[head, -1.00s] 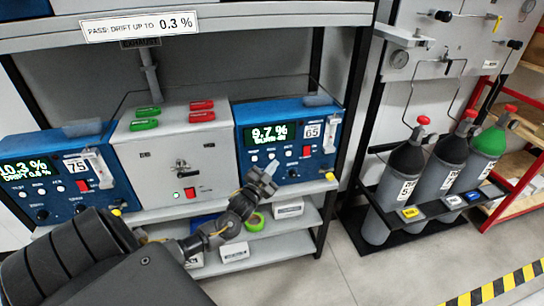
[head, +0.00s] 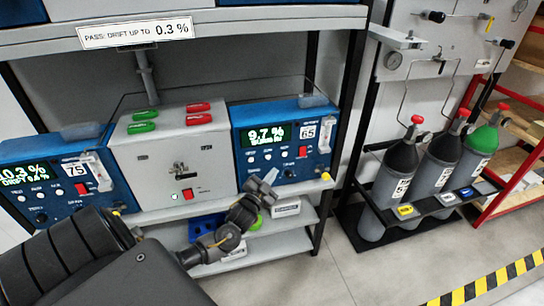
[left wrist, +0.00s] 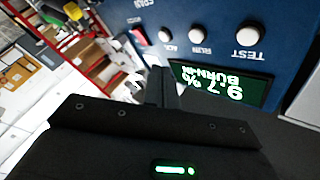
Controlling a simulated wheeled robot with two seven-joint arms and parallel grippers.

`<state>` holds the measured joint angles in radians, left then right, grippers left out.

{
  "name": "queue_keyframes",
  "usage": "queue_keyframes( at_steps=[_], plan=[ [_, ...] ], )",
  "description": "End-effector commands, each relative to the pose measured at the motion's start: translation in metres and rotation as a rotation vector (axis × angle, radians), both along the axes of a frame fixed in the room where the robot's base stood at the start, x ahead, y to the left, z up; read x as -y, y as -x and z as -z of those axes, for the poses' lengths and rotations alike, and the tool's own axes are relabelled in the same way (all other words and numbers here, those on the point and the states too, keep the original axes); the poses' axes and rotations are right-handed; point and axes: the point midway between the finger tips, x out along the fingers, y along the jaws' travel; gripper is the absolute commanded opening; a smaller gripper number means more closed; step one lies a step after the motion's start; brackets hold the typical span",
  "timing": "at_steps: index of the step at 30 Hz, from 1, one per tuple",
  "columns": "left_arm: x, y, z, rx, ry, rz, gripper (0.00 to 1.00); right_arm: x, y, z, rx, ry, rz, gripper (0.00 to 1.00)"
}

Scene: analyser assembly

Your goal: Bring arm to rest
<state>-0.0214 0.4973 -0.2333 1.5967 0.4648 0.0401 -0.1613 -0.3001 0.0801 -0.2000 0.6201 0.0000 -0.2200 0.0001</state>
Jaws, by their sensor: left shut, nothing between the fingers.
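My left arm comes in from the lower left of the head view. My left gripper (head: 268,180) is shut and empty, in front of the lower edge of the right blue analyser (head: 262,163), which reads 9.7 %. In the left wrist view the shut fingers (left wrist: 160,85) show against the analyser's blue front, near its display and buttons. Whether the fingertips touch the panel I cannot tell. My right gripper is not in view.
A grey switch box (head: 172,165) stands between that analyser and the left blue analyser (head: 60,180). Lower shelves (head: 270,247) hold small boxes. Gas cylinders (head: 400,175) stand in a rack at right. The grey floor between is clear.

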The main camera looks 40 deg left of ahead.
Motion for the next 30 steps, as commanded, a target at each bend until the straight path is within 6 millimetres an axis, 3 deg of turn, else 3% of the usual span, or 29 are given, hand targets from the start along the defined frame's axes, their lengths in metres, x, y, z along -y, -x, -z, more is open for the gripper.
queue_keyframes(
  at_steps=[9, 11, 13, 17, 20, 24, 26, 30],
  plan=[
    [0.0, 0.0, 0.001, -0.005, 0.013, 0.0, 0.0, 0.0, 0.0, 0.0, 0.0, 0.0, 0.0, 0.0],
    [-0.001, -0.001, 0.012, -0.038, 0.026, 0.004, 0.0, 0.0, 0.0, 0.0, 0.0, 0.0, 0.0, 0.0],
    [-0.006, 0.0, 0.037, -0.103, 0.034, -0.002, 0.0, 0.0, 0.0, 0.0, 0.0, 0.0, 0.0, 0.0],
    [-0.014, 0.014, 0.119, -0.294, 0.078, -0.025, 0.0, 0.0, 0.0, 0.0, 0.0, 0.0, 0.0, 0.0],
    [-0.013, 0.045, 0.196, -0.469, 0.127, -0.051, 0.0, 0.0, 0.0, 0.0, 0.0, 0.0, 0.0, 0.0],
    [-0.001, 0.107, 0.293, -0.702, 0.2, -0.084, 0.0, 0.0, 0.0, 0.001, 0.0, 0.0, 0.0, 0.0],
    [0.007, 0.139, 0.33, -0.798, 0.231, -0.095, 0.0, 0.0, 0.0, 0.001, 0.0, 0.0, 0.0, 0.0],
    [0.034, 0.223, 0.405, -1.015, 0.304, -0.123, 0.0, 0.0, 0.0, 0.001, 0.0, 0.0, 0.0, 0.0]
  ],
)
